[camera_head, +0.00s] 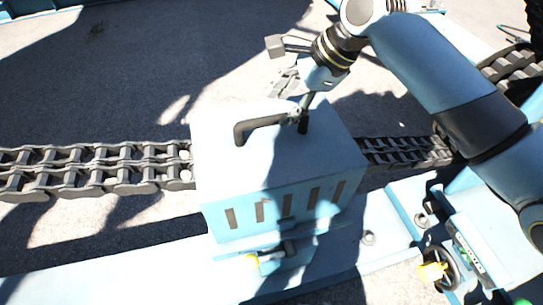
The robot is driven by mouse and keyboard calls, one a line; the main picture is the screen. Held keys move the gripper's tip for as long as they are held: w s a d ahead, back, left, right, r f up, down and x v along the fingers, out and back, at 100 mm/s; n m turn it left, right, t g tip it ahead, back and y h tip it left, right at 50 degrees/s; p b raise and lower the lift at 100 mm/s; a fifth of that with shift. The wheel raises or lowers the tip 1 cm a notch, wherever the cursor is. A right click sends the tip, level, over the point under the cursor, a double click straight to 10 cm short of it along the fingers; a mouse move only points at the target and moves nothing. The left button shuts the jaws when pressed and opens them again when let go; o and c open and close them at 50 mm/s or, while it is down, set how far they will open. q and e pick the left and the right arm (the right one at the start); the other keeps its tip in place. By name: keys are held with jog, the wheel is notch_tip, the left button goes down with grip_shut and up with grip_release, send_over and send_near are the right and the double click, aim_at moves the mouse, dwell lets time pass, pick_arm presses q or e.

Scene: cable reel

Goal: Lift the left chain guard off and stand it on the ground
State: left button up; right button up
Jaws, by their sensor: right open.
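The chain guard (222,170) is a light blue box with dark slots in its front face. It sits over the chain (110,168), which comes out on both sides of it. A dark bar handle (258,124) stands on its top. My right gripper (298,117) points down at the right end of the handle, with its jaws open. The fingertips are close to the handle there; I cannot tell if they touch it. My left gripper is not in view.
A latch with a yellow part (262,262) is below the guard's front on the blue frame (150,270). A handwheel with a yellow tag (432,271) and a small panel (468,250) stand at lower right. Bare ground (110,75) lies behind the chain at left.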

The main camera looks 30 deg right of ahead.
aim_at(275, 117)
jog(key=b+x, duration=0.2)
jog(key=x, duration=0.3)
jog(key=shift+a+f, duration=0.15)
jog(key=shift+f, duration=0.25)
jog(key=shift+s, duration=0.1)
jog(key=shift+f+p, duration=0.15)
jog(key=shift+p, duration=0.35)
jog(key=shift+c, duration=0.4)
grip_shut()
dwell(0.4)
